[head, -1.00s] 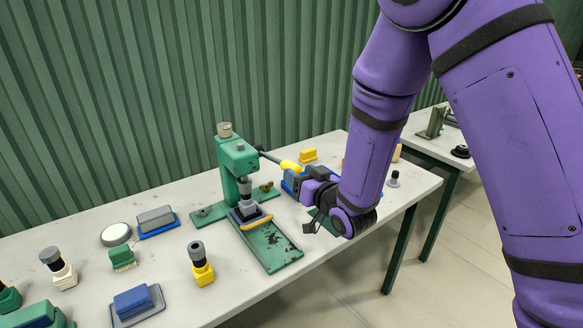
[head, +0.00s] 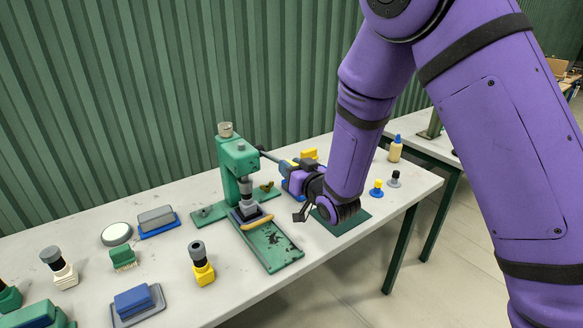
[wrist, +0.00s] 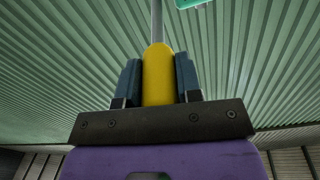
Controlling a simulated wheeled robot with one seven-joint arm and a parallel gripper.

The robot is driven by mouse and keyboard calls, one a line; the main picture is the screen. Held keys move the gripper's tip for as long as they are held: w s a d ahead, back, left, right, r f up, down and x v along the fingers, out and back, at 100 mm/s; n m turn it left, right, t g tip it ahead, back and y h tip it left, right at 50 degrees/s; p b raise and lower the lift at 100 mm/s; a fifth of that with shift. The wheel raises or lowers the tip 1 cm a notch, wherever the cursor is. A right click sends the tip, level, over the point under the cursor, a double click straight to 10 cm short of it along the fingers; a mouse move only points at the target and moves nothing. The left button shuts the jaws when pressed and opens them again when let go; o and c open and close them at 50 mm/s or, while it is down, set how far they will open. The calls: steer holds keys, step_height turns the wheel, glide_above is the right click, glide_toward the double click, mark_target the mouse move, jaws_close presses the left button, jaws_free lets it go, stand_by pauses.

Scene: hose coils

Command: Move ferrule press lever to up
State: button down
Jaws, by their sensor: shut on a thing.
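The green ferrule press (head: 238,165) stands on the white workbench, with a ram over its base plate (head: 268,243). Its lever (head: 271,157) is a dark rod running right from the press head toward my gripper (head: 291,172). In the wrist view the lever's yellow handle (wrist: 158,75) sits between the two dark fingers of my gripper (wrist: 158,85), which are shut on it. The grey rod continues beyond the handle. In the head view my gripper covers most of the handle. A tan curved piece (head: 257,222) lies at the ram's foot.
A dark green mat (head: 345,222) lies under my wrist. Right of my arm stand a blue-and-yellow piece (head: 376,188), a grey-and-black piece (head: 394,179) and a bottle (head: 395,150). A yellow block (head: 309,154) lies behind my gripper. Several stamps and blocks fill the bench's left side.

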steer(key=shift+w+r+g, duration=0.15)
steer(key=shift+r+g, duration=0.15)
steer(key=shift+r, duration=0.45)
steer(key=w+r+g+h, duration=0.1)
steer(key=r, duration=0.1)
steer(key=a+r+g+h, duration=0.1)
steer(key=r, duration=0.1)
steer(key=w+r+g+h, duration=0.1)
steer(key=r, duration=0.1)
steer(key=shift+w+a+r+g, duration=0.3)
steer(key=shift+w+a, duration=0.05)
steer(key=shift+a, duration=0.05)
steer(key=w+a+r+g+h, duration=0.2)
steer(key=w+a+r, duration=0.3)
steer(key=w, duration=0.3)
steer(key=shift+a+r+g, duration=0.3)
steer(key=shift+r+g, duration=0.45)
steer(key=shift+g, duration=0.05)
steer(key=c, duration=0.8)
jaws_free()
